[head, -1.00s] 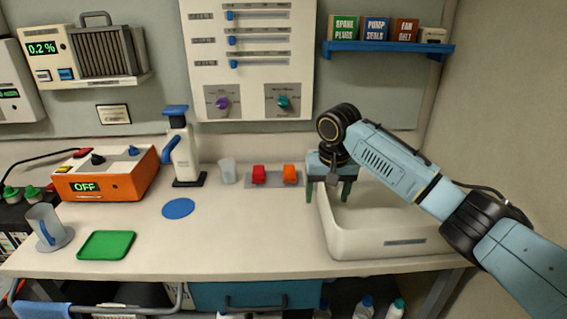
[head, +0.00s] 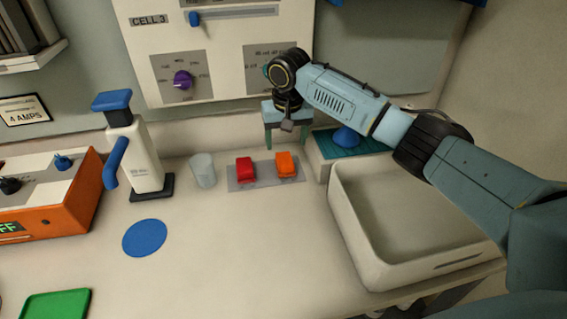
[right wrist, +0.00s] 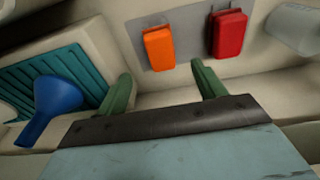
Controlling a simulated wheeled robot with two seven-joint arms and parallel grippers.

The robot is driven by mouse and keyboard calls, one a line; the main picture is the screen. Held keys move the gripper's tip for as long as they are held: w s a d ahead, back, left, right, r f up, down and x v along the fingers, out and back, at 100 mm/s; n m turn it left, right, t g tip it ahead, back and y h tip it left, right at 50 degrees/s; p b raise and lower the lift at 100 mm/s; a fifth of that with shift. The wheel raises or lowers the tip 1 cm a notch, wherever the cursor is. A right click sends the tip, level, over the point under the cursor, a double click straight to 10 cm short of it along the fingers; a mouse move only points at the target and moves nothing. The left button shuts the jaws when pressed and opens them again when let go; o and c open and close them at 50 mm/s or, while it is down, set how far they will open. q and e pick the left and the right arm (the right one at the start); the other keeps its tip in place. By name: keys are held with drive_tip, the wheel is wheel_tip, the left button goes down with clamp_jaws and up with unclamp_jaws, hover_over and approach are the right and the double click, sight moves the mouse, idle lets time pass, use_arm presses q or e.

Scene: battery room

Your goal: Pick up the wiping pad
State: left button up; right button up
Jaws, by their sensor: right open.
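I cannot tell for sure which thing is the wiping pad. A red block (head: 246,169) and an orange block (head: 286,165) sit side by side on a flat grey plate (head: 264,183) on the bench. They also show in the right wrist view, the red one (right wrist: 229,34) and the orange one (right wrist: 159,48). My right gripper (head: 286,139) is open and empty, near the back wall, just behind the orange block in the picture. Its two green fingers show apart in the right wrist view (right wrist: 163,86), touching neither block. My left gripper is not in view.
A white basin (head: 372,272) stands right, with a blue funnel (head: 347,137) on a teal ribbed mat (head: 372,150) behind it. A blue disc (head: 145,238) and green tray (head: 55,304) lie in front.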

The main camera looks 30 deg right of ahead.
sight(285, 159)
drive_tip(key=shift+w+f, duration=0.25)
drive_tip(key=shift+f, duration=1.55)
drive_tip(key=f, duration=0.2)
drive_tip(key=f+b, duration=0.1)
drive_tip(key=shift+w+d+f, duration=0.1)
drive_tip(key=shift+w+f, duration=0.1)
drive_tip(key=shift+f, duration=0.5)
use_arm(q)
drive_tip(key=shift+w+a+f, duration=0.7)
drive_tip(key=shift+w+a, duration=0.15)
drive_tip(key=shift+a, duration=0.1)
use_arm(e)
drive_tip(key=c, duration=1.1)
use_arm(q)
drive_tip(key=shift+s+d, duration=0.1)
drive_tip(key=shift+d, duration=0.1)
use_arm(e)
drive_tip(key=shift+r, duration=0.15)
